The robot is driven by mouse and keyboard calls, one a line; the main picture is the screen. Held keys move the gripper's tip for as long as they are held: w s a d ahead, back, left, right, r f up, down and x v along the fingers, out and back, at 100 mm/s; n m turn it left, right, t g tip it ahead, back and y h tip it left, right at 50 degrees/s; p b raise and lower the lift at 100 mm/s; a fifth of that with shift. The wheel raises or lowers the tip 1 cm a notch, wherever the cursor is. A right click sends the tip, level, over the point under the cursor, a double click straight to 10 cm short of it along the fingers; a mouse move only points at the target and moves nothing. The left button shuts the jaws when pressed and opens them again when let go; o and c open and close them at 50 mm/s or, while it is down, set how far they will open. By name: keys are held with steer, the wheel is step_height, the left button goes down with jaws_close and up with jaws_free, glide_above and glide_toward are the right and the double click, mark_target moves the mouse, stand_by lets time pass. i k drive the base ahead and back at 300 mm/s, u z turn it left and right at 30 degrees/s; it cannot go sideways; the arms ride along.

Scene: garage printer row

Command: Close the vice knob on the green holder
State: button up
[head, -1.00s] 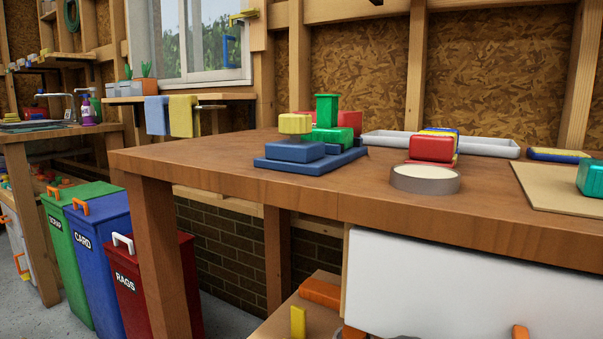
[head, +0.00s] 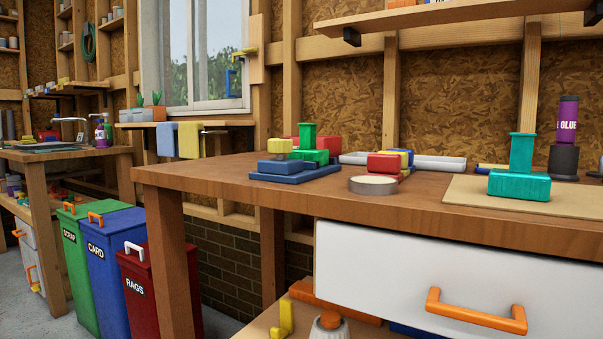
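A green holder-like piece (head: 308,145), with an upright flanged post over a wider block, stands at the back of the workbench. It is beside a blue block (head: 276,167) on a flat blue base (head: 306,177). A yellow knob-like piece (head: 279,146) shows just above the blue block, left of the green post. I cannot tell whether it is the vice knob or whether it touches the green piece. A red block (head: 335,144) is partly hidden behind. A similar teal piece (head: 520,180) stands on a tan board farther right. My gripper is not in view.
The wooden workbench (head: 225,174) has clear surface at its front left. A grey-rimmed round disc (head: 373,186), a red block (head: 384,163), a tan board (head: 460,192) and a glue bottle (head: 567,122) stand on it. A white drawer with an orange handle (head: 475,312) is below.

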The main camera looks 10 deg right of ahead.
mark_target(280, 147)
steer(key=u, duration=1.3)
steer(key=i, duration=0.7)
steer(key=z, duration=3.5)
steer(key=k, duration=0.7)
steer(key=u, duration=1.2)
steer(key=i, duration=0.5)
